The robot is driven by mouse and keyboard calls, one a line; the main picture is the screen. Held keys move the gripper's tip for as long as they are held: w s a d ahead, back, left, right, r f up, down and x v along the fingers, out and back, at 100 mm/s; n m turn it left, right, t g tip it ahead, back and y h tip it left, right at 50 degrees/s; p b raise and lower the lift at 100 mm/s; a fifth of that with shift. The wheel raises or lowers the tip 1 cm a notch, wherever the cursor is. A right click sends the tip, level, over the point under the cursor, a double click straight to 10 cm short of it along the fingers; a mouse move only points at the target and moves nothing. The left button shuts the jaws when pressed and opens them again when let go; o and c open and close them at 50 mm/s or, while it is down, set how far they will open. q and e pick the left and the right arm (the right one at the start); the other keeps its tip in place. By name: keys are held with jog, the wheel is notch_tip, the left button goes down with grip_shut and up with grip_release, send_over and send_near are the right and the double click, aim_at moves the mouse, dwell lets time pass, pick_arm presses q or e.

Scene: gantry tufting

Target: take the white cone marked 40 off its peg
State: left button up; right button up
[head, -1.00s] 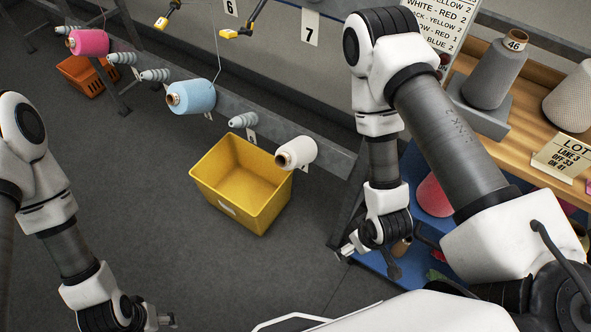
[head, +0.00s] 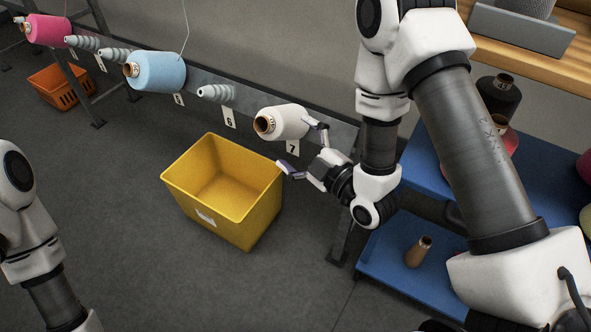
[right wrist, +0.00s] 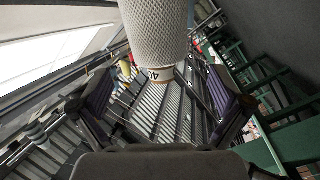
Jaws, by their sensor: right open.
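The white cone (head: 288,122) sits on the peg above the number 7 card at the right end of the rail. Its brown tube end faces left. My right gripper (head: 305,147) is open at the cone's right side, one fingertip by the cone's right end and the other below it; I cannot tell if either touches. In the right wrist view the cone (right wrist: 158,30) stands at top centre, beyond my open fingers (right wrist: 160,98). A mark on its tube end is only partly readable. My left arm shows at the left edge, but its gripper is out of the frame.
A yellow bin (head: 225,192) stands on the floor below the rail. A light blue cone (head: 158,72) and a pink cone (head: 48,30) sit on other pegs, with bare grey pegs (head: 216,92) between. A blue shelf cart (head: 440,170) stands to the right.

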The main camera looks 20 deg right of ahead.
aim_at(277, 129)
jog(key=shift+w, duration=0.15)
jog(key=x, duration=0.7)
jog(key=shift+w+a+r+p, duration=0.1)
jog(key=shift+w+r+p, duration=0.1)
jog(key=shift+p, duration=0.2)
jog(key=shift+f, duration=0.1)
jog(key=c, duration=1.6)
jog(key=shift+s+a, duration=0.1)
jog(key=shift+s+a+r+p, duration=0.2)
jog(key=shift+a+r+p, duration=0.1)
jog(key=shift+r, duration=0.15)
